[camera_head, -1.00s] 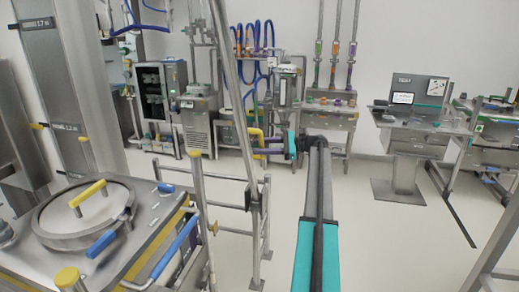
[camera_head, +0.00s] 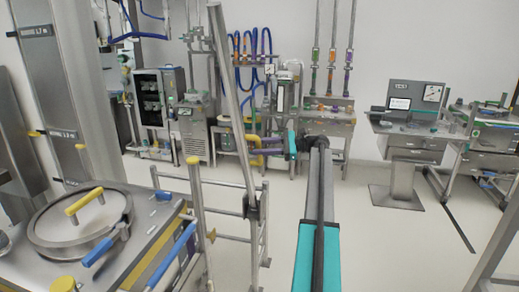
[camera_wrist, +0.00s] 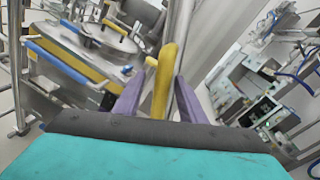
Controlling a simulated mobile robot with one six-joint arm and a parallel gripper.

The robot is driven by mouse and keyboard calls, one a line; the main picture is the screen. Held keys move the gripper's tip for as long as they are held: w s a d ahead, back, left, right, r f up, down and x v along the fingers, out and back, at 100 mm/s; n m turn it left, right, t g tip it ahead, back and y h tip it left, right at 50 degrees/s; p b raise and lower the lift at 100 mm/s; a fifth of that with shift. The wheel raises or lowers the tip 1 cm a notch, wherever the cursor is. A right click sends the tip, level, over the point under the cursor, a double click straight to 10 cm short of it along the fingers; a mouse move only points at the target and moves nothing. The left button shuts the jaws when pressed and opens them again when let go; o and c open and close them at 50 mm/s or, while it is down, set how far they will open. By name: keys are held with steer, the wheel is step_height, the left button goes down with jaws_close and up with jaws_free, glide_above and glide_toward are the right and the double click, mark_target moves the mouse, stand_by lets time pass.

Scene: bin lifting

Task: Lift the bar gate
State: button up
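The bar gate (camera_head: 232,95) is a long metal bar, steep and leaning left at its top, in the head view. Its lower end meets a dark joint (camera_head: 253,206) on a railing frame. A yellow handle (camera_head: 252,141) sticks out from the bar towards my gripper (camera_head: 268,151). In the wrist view the handle (camera_wrist: 163,82) lies between the two purple fingers of my gripper (camera_wrist: 160,78). The fingers stand apart, with gaps visible beside the handle. Contact at the fingertips is hard to make out.
A round-lidded vessel (camera_head: 80,218) with yellow and blue handles stands at the front left. A yellow-topped post (camera_head: 197,200) stands between it and the bar. Benches and a cabinet (camera_head: 158,100) line the back wall.

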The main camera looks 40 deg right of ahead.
steer(key=s+a+r+b, duration=0.1)
steer(key=s+a+b, duration=0.3)
steer(key=s+a, duration=0.4)
steer(key=s, duration=0.3)
steer(key=shift+a, duration=0.35)
steer(key=shift+s+r, duration=0.1)
